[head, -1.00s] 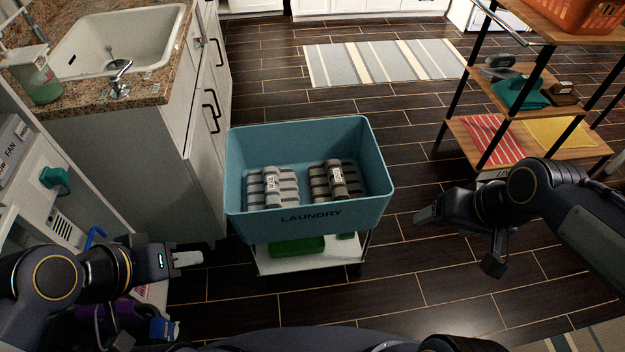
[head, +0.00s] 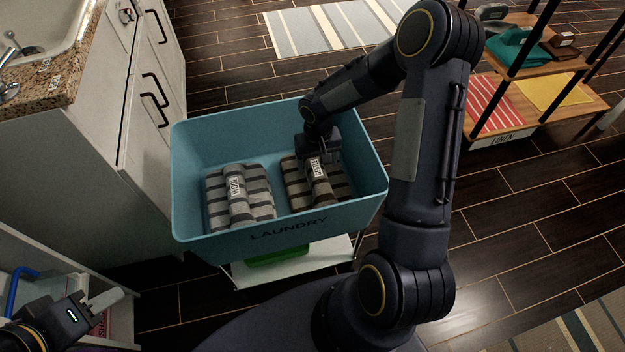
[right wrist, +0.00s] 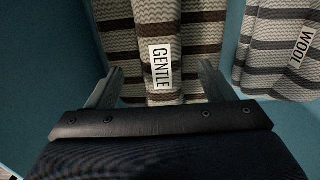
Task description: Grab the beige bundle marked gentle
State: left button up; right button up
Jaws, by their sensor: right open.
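The beige bundle marked GENTLE (head: 322,189) has dark brown stripes and a rolled middle band. It lies in the right half of the blue laundry bin (head: 215,246). My right gripper (head: 318,158) is inside the bin, just above this bundle. In the right wrist view the gripper (right wrist: 160,88) is open, with one finger on each side of the bundle's rolled band (right wrist: 158,28). Whether the fingers touch the cloth I cannot tell. My left gripper (head: 104,300) is at the lower left, away from the bin; its jaw opening is unclear.
A grey striped bundle marked WOOL (head: 238,208) lies beside it in the bin and shows in the right wrist view (right wrist: 280,55). The bin stands on a white cart (head: 300,262). A cabinet (head: 100,170) is left, a shelf rack (head: 560,95) right.

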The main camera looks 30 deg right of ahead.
aim_at(316, 167)
jog(key=f, duration=0.2)
jog(key=f+b, duration=0.1)
jog(key=f, duration=0.2)
jog(key=shift+w, duration=0.2)
jog(key=shift+r, duration=0.1)
grip_shut()
